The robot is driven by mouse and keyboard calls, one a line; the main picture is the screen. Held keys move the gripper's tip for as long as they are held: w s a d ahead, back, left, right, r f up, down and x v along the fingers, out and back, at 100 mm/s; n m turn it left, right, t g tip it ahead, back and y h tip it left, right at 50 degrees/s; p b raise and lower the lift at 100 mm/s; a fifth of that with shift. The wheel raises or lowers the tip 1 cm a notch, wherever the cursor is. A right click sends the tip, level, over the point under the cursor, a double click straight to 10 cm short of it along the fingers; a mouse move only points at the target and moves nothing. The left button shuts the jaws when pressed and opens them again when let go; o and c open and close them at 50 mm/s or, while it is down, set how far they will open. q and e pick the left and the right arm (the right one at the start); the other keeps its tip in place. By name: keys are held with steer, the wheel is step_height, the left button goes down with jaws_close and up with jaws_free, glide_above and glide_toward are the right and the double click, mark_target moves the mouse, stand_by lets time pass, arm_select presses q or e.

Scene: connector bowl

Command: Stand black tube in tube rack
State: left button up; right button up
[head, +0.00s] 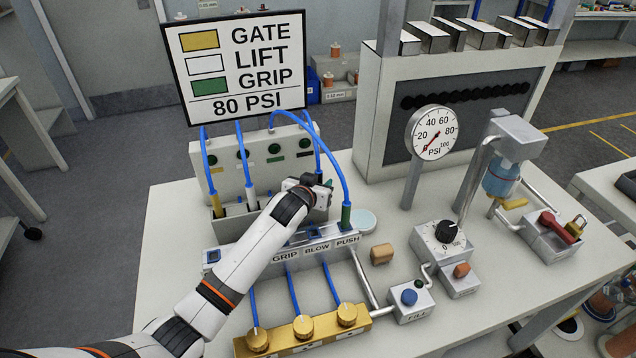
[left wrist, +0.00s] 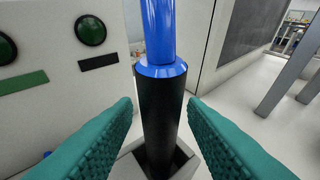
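The black tube (left wrist: 162,125) is a black sleeve on the end of a blue hose. In the left wrist view it stands upright with its lower end in a square opening of the pale tube rack (left wrist: 128,166). My left gripper (left wrist: 160,122) has its green fingers on either side of the sleeve, with a narrow gap on each side. In the head view my left gripper (head: 326,185) is at the rack's right part, and the arm hides the sleeve. Yellow-ended (head: 217,206) and white-ended (head: 251,198) tubes stand further left. My right gripper is not in view.
A green-ended tube (head: 346,215) stands right of my gripper by the GRIP, BLOW, PUSH block. The panel with colour labels (head: 290,145) rises close behind the rack. A pressure gauge (head: 433,133) and a dial box (head: 440,240) stand to the right. Brass knobs (head: 303,326) are in front.

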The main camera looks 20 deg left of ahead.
arm_select(q)
steer(key=shift+r, duration=0.1)
steer(key=b+v, duration=0.1)
steer(key=v, duration=1.1)
